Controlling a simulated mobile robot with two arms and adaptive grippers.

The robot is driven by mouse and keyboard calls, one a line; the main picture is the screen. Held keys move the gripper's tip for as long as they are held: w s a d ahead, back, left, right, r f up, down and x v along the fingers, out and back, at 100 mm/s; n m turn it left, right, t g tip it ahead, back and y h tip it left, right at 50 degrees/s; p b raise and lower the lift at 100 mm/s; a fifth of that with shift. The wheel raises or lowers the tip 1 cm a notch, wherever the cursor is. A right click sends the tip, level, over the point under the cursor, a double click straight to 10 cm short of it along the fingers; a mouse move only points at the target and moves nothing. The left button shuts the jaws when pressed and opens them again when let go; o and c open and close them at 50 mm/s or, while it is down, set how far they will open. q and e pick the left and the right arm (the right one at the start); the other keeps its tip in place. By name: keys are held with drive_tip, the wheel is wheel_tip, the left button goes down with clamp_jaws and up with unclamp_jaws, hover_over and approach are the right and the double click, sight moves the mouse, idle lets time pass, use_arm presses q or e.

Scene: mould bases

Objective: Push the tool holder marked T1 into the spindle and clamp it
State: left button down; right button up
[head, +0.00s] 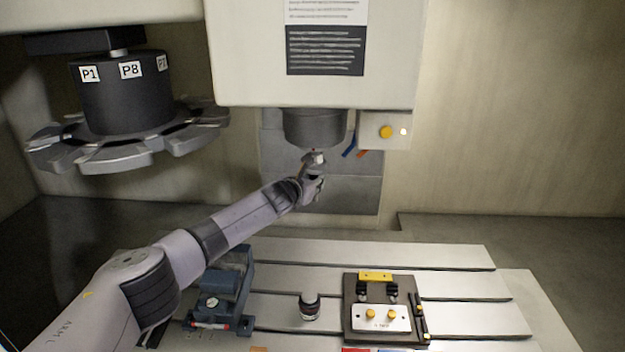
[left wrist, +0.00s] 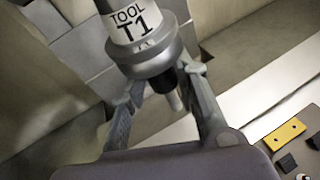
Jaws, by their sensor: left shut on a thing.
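The tool holder T1 (left wrist: 137,27) shows large in the left wrist view, with a white label reading TOOL T1 above a grey metal collar. My left gripper (left wrist: 165,88) is shut on it, with one finger on each side below the collar. In the head view my left gripper (head: 313,174) is just under the dark round spindle (head: 313,128), and only a small light part of the holder shows between them. Whether the holder touches the spindle or sits inside it cannot be told. My right gripper is in neither view.
A box with a yellow button (head: 386,132) and a small light hangs right of the spindle. The tool carousel (head: 125,105) is at left. On the slotted table (head: 460,258) are a blue-grey vise-like device (head: 222,290), a small dark cylinder (head: 310,308) and a fixture plate (head: 382,333).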

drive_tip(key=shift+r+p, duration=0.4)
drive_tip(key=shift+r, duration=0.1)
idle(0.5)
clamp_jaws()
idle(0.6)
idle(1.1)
